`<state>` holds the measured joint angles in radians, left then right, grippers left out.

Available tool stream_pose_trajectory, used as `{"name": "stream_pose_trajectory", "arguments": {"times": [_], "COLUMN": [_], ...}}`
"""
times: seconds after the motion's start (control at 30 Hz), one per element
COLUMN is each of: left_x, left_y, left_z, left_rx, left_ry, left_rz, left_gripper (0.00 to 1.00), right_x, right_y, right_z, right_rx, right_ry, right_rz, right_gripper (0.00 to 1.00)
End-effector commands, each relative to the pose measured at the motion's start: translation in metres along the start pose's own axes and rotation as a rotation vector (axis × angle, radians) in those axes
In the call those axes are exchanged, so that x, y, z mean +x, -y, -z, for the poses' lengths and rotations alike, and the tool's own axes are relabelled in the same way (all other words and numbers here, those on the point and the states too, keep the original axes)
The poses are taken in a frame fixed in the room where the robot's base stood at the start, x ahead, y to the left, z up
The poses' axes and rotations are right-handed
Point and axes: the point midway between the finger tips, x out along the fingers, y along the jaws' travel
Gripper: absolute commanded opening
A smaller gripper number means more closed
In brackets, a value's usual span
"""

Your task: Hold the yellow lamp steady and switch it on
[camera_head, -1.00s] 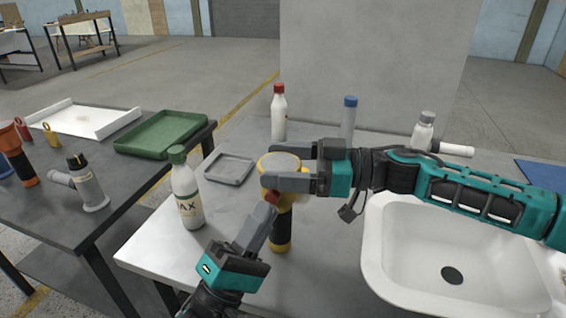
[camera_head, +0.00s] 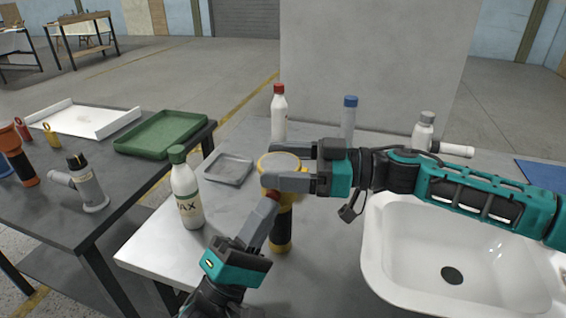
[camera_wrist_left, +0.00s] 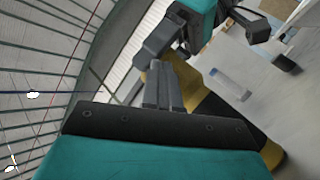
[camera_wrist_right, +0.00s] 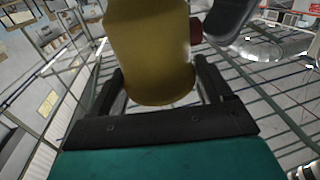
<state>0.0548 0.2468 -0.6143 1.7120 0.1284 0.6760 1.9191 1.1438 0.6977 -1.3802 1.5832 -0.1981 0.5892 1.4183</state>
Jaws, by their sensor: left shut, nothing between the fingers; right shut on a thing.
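The yellow lamp (camera_head: 281,220) stands upright on the grey worktop, with a yellow head and a black-and-yellow handle. My right gripper (camera_head: 290,167) is shut on its head from the right; the yellow head (camera_wrist_right: 150,50) fills the space between the fingers in the right wrist view. My left gripper (camera_head: 270,200) is shut and empty, its fingertips at the red switch (camera_head: 272,194) on the lamp's near side, just under the head. The fingertips hide part of the switch, so I cannot tell if they press it. The left wrist view shows the lamp body (camera_wrist_left: 215,105) beside the closed fingers.
A white bottle with a green cap (camera_head: 186,195) stands left of the lamp. A grey tray (camera_head: 228,168), a red-capped bottle (camera_head: 279,115) and a blue-capped bottle (camera_head: 349,118) are behind. A white sink (camera_head: 380,250) is at the right.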

Motion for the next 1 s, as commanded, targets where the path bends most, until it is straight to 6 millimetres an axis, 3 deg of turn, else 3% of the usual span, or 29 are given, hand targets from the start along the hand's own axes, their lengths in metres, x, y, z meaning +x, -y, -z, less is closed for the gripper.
{"name": "stream_pose_trajectory", "arguments": {"times": [1.0], "left_x": [-0.011], "left_y": [-0.007], "left_z": [-0.007], "left_rx": [0.000], "left_ry": [-0.001], "left_rz": [0.002], "left_gripper": [0.00], "right_x": [0.000], "right_y": [0.000], "right_z": [0.000], "right_rx": [0.000], "right_ry": [0.000], "right_rz": [0.001], "right_gripper": [0.43]}}
